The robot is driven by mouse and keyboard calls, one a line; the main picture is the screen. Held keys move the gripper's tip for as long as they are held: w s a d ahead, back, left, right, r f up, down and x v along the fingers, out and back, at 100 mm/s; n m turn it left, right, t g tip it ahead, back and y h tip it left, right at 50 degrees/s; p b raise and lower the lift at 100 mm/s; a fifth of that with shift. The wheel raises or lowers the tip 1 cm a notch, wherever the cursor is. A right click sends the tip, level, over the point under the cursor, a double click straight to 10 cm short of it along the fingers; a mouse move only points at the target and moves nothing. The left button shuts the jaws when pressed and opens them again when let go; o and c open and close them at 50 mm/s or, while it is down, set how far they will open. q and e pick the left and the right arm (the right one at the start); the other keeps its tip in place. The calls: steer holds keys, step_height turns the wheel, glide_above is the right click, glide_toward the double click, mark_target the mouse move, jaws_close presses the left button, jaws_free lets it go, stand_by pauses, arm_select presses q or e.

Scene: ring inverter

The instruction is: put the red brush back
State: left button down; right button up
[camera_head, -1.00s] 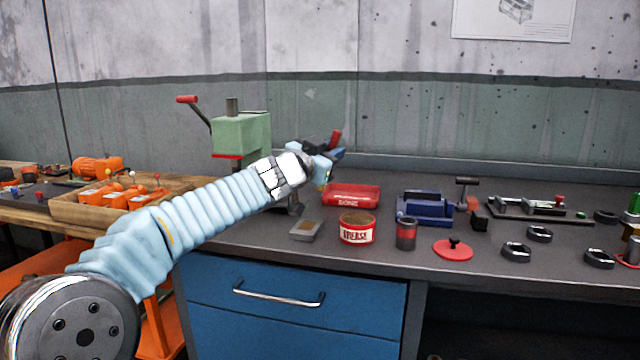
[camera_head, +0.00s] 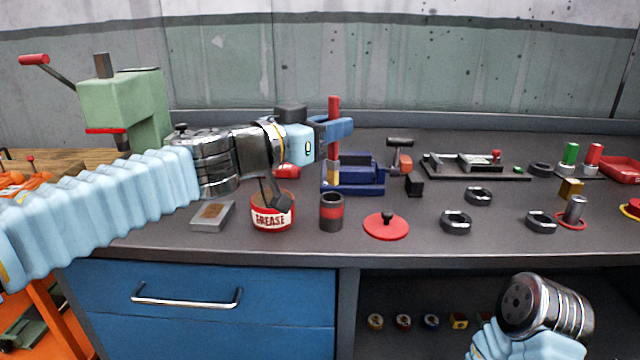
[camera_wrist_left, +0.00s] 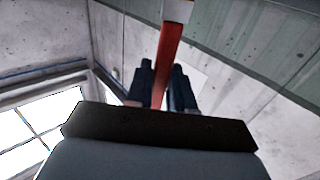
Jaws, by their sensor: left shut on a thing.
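The red brush (camera_head: 334,106) is held upright in my left gripper (camera_head: 338,128), red handle up and pale bristle end down. It is above the workbench, in front of a blue block-like fixture in the picture. In the left wrist view, the red handle (camera_wrist_left: 168,55) runs between the two dark fingers (camera_wrist_left: 160,88), with a metallic part at the top edge. A dark cup with a red band (camera_head: 332,212) stands just below the brush in the picture. The open red grease tin (camera_head: 272,212) is left of the cup. My right gripper is out of view.
The blue fixture (camera_head: 362,176) stands behind the cup. A red disc with a black knob (camera_head: 386,226) lies right of the cup, with several dark rings beyond. A grey box (camera_head: 212,216) is at left. A green press (camera_head: 125,105) stands far left.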

mark_target(330, 174)
arm_select(q)
step_height(330, 174, down, 4)
steer(key=shift+r, duration=0.2)
steer(key=shift+f+b, duration=1.65)
steer(key=shift+f, duration=0.45)
steer(key=shift+f, duration=0.2)
steer(key=c, duration=1)
jaws_free()
